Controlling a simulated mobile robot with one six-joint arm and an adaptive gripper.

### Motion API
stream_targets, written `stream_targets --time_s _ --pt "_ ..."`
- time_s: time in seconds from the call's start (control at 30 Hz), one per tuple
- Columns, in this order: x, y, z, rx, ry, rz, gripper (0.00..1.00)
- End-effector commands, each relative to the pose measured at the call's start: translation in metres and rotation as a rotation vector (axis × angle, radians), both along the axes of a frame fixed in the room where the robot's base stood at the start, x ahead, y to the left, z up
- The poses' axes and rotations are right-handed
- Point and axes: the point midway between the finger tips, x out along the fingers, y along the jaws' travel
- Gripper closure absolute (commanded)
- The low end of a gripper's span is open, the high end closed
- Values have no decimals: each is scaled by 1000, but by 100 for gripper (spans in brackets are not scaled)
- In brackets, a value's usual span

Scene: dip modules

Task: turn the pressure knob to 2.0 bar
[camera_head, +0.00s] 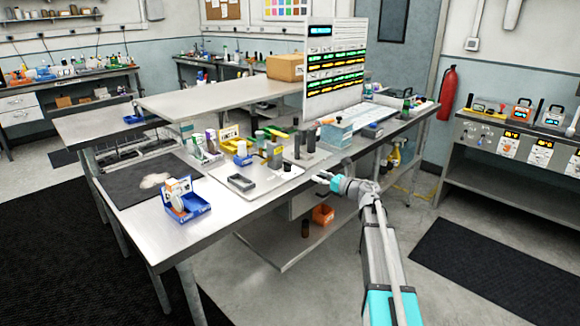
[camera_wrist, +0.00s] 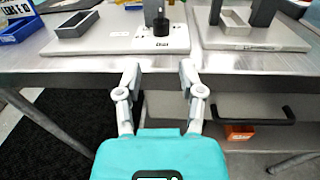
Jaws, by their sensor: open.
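A short black round knob (camera_wrist: 161,27) stands on a white base plate (camera_wrist: 118,43) near the bench's front edge in the wrist view. It is probably the pressure knob, but its setting cannot be read. In the head view, a small dark knob-like piece (camera_head: 287,168) shows on the white plate (camera_head: 262,187). My gripper (camera_wrist: 160,72) is open and empty, its fingers spread short of the bench edge and apart from the knob. In the head view my gripper (camera_head: 322,180) is off the bench's front side, right of the plate.
A grey rectangular tray (camera_wrist: 77,24) sits left of the knob. A second white plate (camera_wrist: 250,37) with dark grey uprights is to the right. A blue bin (camera_head: 187,205) stands on the bench. An orange bin (camera_head: 323,214) is on the lower shelf. The right floor is open.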

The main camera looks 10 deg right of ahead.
Motion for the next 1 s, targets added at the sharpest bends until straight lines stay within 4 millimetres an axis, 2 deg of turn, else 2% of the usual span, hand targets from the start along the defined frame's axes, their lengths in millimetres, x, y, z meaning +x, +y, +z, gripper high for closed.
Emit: stream_targets --time_s 0.27,0.8,1.0 --pt "18 14 0 1 1 1 50" --pt "80 67 0 1 0 1 50" --pt "96 82 0 1 0 1 50"
